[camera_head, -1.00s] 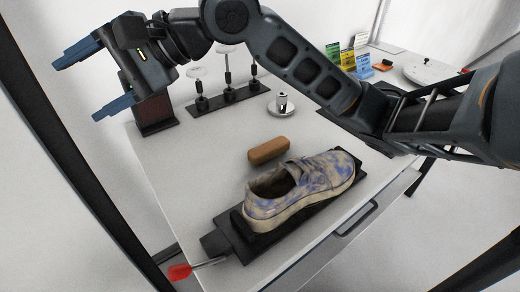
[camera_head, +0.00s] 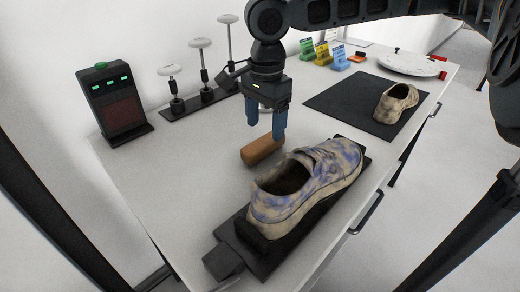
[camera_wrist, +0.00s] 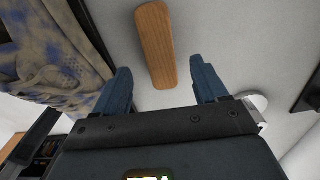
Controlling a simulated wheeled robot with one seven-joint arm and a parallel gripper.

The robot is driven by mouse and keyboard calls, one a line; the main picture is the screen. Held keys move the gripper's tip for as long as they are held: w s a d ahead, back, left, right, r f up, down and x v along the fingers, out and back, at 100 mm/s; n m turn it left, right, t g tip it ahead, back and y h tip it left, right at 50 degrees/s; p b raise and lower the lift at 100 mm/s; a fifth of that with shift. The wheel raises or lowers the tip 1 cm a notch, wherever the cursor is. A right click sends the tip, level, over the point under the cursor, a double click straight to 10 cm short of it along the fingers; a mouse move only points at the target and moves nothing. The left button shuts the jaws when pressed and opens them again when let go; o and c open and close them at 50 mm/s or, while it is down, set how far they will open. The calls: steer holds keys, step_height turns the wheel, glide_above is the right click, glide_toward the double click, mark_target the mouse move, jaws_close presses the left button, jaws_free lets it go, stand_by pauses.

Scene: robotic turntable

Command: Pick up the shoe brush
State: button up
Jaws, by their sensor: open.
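The shoe brush (camera_head: 262,149) is a brown, rounded wooden block lying on the white table, just behind the large shoe. My gripper (camera_head: 266,132) points down right above the brush, with its blue fingers apart and empty. In the wrist view the brush (camera_wrist: 155,44) lies lengthwise beyond the fingertips, in line with the gap between the two fingers (camera_wrist: 160,82). The brush looks free of both fingers. Its bristles are not visible.
A blue-stained beige shoe (camera_head: 318,180) sits on a black stand in front of the brush. A second shoe (camera_head: 396,103) stands on a black mat (camera_head: 345,98). A black device with green lights (camera_head: 117,105) and several white-topped posts (camera_head: 200,43) stand behind. The table's left part is clear.

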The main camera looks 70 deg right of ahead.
mark_target(264, 142)
step_height(264, 142, down, 6)
steer(key=shift+w+a+r, duration=0.1)
steer(key=shift+a, duration=0.05)
stand_by(0.3)
steer(key=c, duration=1.1)
